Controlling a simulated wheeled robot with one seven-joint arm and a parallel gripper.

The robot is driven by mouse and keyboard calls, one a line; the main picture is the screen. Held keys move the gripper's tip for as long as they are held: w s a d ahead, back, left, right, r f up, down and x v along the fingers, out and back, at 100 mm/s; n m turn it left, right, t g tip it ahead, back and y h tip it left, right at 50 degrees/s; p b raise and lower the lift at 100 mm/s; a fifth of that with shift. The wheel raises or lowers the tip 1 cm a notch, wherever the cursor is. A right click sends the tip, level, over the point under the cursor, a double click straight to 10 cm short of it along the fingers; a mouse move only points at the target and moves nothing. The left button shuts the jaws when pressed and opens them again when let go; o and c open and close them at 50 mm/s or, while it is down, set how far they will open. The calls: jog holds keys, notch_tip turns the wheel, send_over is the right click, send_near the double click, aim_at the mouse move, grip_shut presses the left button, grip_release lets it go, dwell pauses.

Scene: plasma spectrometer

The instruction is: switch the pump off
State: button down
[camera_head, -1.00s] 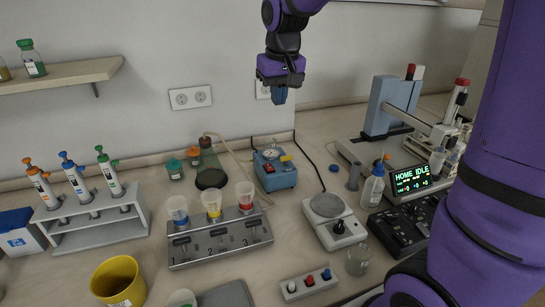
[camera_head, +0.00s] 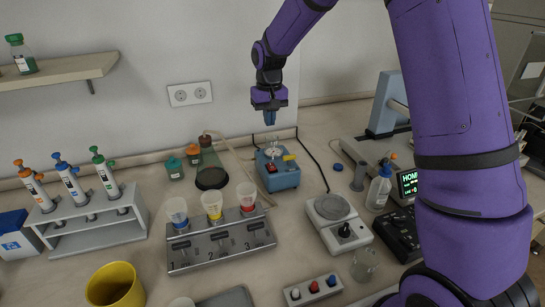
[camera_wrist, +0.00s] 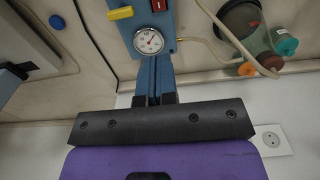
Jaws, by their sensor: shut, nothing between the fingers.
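The pump (camera_head: 284,180) is a blue box with a round gauge (camera_head: 272,151), a red switch (camera_head: 271,168) and a yellow part (camera_head: 289,158). It stands on the bench near the back wall. In the wrist view, the pump's blue top (camera_wrist: 146,22) shows with the gauge (camera_wrist: 148,41), the red switch (camera_wrist: 158,5) and the yellow part (camera_wrist: 121,13). My gripper (camera_head: 270,122) is above the pump, pointing down, with its blue fingers together and empty. In the wrist view, the fingers (camera_wrist: 155,62) end just below the gauge in the picture; I cannot tell the exact gap.
A flask (camera_head: 211,170) with a hose stands left of the pump. A filter manifold (camera_head: 222,245) with three cups is in front. A hotplate-like device (camera_head: 337,222) stands to the right.

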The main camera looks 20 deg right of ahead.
aim_at(270, 163)
jog(key=shift+f, duration=0.15)
notch_tip(270, 163, down, 14)
jog(key=shift+r, duration=0.1)
dwell(0.7)
